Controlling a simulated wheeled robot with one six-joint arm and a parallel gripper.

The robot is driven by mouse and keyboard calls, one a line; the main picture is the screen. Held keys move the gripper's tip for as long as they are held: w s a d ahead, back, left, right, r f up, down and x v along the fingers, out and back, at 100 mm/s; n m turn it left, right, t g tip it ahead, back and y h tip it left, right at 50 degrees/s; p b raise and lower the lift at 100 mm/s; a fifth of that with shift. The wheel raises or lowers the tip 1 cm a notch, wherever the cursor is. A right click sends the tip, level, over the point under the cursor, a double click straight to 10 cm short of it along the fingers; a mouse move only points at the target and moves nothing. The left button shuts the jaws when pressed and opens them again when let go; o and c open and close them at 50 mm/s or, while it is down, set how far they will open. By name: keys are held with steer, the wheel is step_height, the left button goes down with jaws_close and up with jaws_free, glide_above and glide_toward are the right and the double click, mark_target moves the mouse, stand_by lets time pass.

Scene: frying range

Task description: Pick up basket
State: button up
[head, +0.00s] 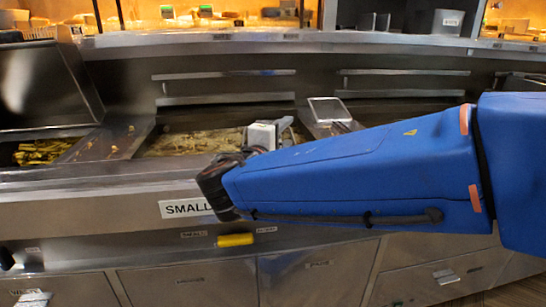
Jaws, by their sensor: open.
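My blue arm reaches in from the right across the front of the fryer. My gripper (268,133), a small grey-white shape beyond the dark wrist, is over the fry-filled well (190,145). It is open; its fingertips are small and partly hidden by my arm. I cannot make out a basket clearly. A yellow handle-like bar (235,240) sticks out at the fryer front, below the "SMALL" label (187,208), apart from my gripper. Whether it belongs to a basket cannot be told.
A pale-topped metal piece (329,110) stands right of my gripper. Another well with fries (40,151) is at the left, below a raised steel hood (45,85). A lit shelf with food runs along the back. Steel cabinet doors (190,288) are below.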

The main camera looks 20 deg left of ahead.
steer(key=shift+w, duration=0.15)
steer(key=shift+c, duration=0.6)
jaws_close()
stand_by(0.8)
